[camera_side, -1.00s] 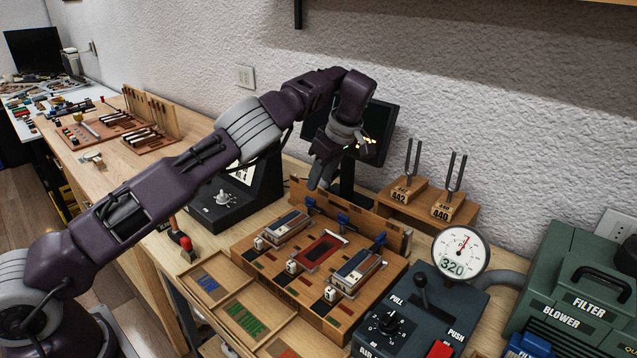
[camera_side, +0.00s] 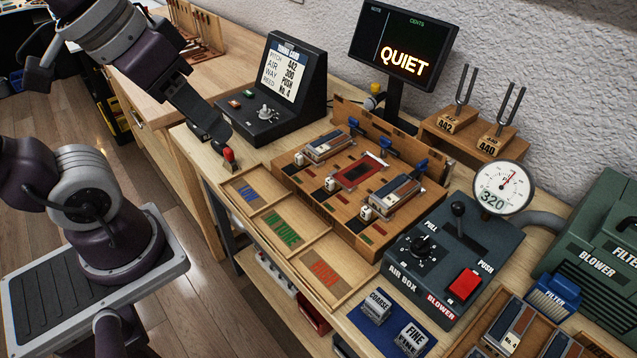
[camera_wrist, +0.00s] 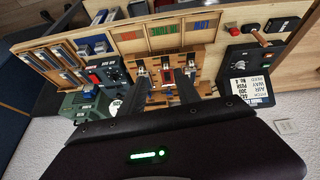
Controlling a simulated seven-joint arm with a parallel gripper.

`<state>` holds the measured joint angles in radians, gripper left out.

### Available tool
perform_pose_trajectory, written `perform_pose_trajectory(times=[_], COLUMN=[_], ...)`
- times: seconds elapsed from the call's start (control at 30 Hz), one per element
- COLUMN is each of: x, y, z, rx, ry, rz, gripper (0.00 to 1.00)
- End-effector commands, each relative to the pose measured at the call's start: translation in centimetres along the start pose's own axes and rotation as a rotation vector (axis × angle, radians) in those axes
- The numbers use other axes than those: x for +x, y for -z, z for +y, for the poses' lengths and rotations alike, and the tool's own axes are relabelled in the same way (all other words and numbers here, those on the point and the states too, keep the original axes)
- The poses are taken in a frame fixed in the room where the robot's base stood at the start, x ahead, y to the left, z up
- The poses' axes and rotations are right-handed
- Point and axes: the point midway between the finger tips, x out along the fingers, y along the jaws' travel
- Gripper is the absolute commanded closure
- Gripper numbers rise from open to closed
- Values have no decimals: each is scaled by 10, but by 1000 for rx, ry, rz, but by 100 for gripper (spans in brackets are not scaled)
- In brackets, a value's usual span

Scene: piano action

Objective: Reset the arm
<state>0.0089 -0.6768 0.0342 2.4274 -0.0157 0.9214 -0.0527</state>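My gripper (camera_side: 212,130) hangs at the upper left of the side view, above the left end of the bench, near the red-knobbed lever (camera_side: 229,156). In the wrist view its two dark fingers (camera_wrist: 163,82) stand apart with nothing held between them. The wooden reed jig (camera_side: 320,190) lies to the right of it in the side view, with two reed plates (camera_side: 330,146) and a red-framed slot (camera_side: 358,172) in the middle. The jig also shows beyond the fingers in the wrist view.
A sorting tray (camera_side: 283,232) lies in front of the jig. A display (camera_side: 405,60) reads QUIET. A card stand (camera_side: 290,85) is behind the lever. Tuning forks (camera_side: 462,85), an air box (camera_side: 440,260) and a green blower (camera_side: 610,250) stand right.

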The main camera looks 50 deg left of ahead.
Motion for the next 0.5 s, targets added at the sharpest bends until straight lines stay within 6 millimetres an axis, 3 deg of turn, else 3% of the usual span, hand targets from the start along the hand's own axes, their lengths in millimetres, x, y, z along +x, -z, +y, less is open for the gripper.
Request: perform_pose_trajectory(times=[0.03,0.13,0.5], x=[2,5,5], y=[-12,-21,-21], z=[0,-1,-1], rx=[47,92,90], ry=[12,25,23], rz=[16,25,23], gripper=[61,61,61])
